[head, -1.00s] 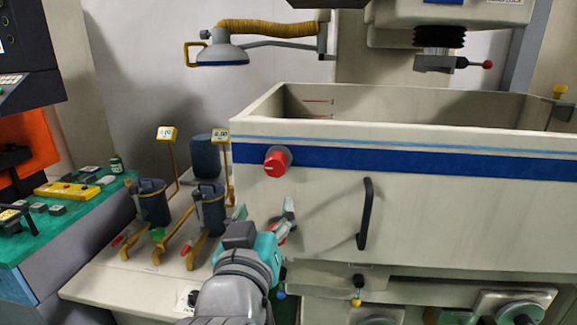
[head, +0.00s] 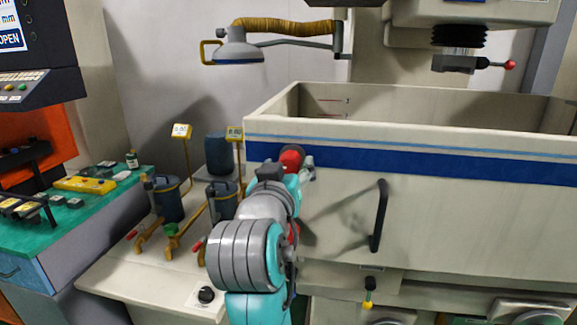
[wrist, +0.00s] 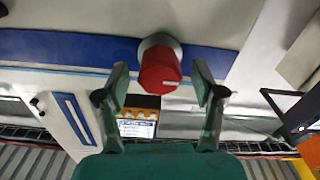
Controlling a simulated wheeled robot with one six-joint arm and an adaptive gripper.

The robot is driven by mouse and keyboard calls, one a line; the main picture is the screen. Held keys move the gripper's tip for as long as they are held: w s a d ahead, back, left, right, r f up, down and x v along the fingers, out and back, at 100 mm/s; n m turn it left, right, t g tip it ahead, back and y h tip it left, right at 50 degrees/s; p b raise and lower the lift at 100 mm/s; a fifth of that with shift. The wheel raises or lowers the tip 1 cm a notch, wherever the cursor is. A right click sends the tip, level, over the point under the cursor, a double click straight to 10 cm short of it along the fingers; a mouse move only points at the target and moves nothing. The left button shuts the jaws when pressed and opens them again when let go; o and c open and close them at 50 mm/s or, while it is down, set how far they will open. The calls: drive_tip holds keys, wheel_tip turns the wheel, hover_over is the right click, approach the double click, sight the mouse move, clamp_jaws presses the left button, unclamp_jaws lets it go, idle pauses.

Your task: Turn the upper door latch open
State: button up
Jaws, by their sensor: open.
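The upper door latch is a red knob (head: 291,157) on a grey collar, at the left end of the blue stripe on the tank door. In the wrist view the red knob (wrist: 159,70) shows between the two fingertips, with a white mark on its face. My gripper (head: 297,168) is at the knob in the head view, partly hidden by my own arm. In the wrist view my gripper (wrist: 161,82) is open, one finger on each side of the knob, with visible gaps. I cannot tell how far the fingertips reach along it.
A black door handle (head: 380,216) stands out from the door to the right of my gripper. A bit of red shows lower on the door beside my arm. Dark blue canisters (head: 169,199) with yellow fittings stand on the bench at the left.

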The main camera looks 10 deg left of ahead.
drive_tip(key=shift+w, duration=0.45)
drive_tip(key=c, duration=1.1)
drive_tip(key=shift+c, duration=0.2)
